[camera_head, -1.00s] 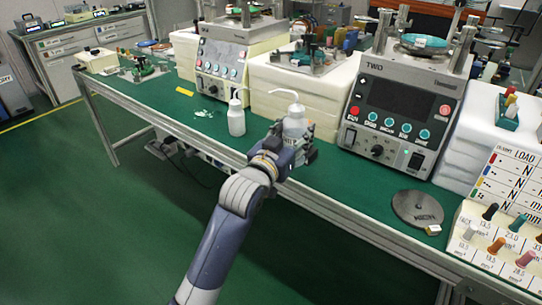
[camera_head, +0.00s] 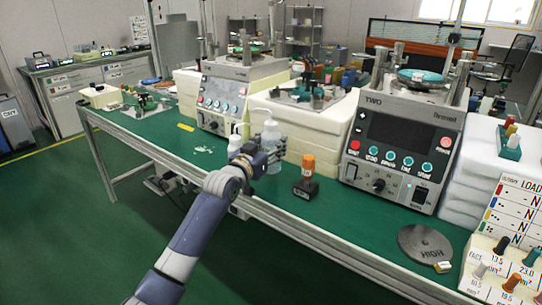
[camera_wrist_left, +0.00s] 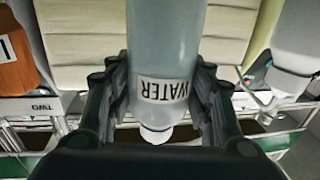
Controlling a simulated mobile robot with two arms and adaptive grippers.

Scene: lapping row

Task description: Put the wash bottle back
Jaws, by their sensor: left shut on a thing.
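The wash bottle (camera_head: 271,136) is a pale, translucent bottle with a bent spout. My left gripper (camera_head: 262,160) is shut around its body above the green bench; whether its base touches the bench I cannot tell. In the left wrist view the bottle (camera_wrist_left: 165,40) stands between both fingers (camera_wrist_left: 162,105), its WATER label upside down in the picture. A second white spout bottle (camera_head: 236,142) is just left of it, partly hidden by my gripper. It also shows at the right of the wrist view (camera_wrist_left: 297,45). My right gripper is not in view.
An orange-topped object with a dark base (camera_head: 306,178) stands close right of the held bottle. Behind are cream blocks (camera_head: 312,125) and the TWO control unit (camera_head: 402,145). A grey HIGH disc (camera_head: 425,243) lies at right. The bench front between them is clear.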

